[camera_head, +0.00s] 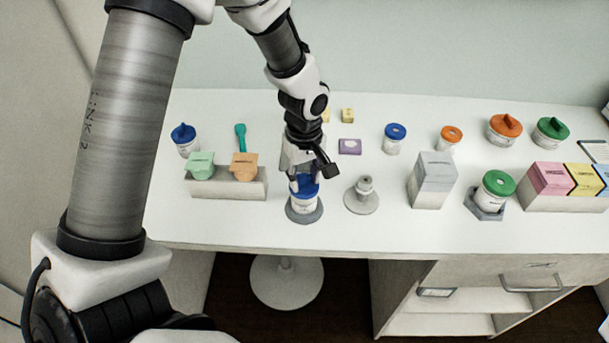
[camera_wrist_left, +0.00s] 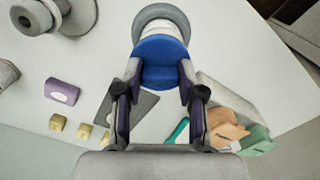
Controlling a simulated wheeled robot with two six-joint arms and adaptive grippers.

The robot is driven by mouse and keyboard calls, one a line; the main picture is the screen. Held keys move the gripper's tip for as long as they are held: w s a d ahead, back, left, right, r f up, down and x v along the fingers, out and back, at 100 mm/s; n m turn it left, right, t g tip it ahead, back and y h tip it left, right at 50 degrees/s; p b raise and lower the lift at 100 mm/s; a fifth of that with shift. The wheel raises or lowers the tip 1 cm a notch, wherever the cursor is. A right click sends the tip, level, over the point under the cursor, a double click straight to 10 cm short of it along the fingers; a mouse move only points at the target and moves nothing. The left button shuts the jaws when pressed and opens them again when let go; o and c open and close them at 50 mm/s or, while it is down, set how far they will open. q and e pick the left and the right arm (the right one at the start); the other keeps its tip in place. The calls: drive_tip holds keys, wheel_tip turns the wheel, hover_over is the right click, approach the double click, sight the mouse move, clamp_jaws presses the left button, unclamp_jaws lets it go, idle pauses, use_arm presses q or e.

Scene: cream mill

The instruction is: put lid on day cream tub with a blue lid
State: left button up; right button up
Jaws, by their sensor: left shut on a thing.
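My left gripper (camera_head: 305,178) is shut on a blue lid (camera_head: 304,188), with one finger on each side of it. In the left wrist view the blue lid (camera_wrist_left: 162,64) sits between the fingertips, over the mouth of a white tub (camera_wrist_left: 162,33). The white tub (camera_head: 304,202) stands upright on a round grey base (camera_head: 305,216) near the table's front edge. The lid looks level and in line with the tub; whether it is fully seated I cannot tell. My right gripper is in neither view.
A grey stand (camera_head: 362,195) is just right of the tub, with a grey block (camera_head: 432,182) beyond it. A holder (camera_head: 228,184) with green and orange pieces is to the left. Several lidded tubs, including a blue-lidded one (camera_head: 394,139), stand farther back.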

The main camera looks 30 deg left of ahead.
use_arm(q)
drive_tip(key=shift+s, duration=0.1)
drive_tip(key=shift+f, duration=0.55)
idle(1.3)
drive_tip(key=o, duration=1.6)
wheel_tip(320, 180, up, 7)
drive_tip(key=p, duration=0.5)
drive_tip(key=shift+r+p, duration=0.1)
drive_tip(key=shift+p, duration=0.2)
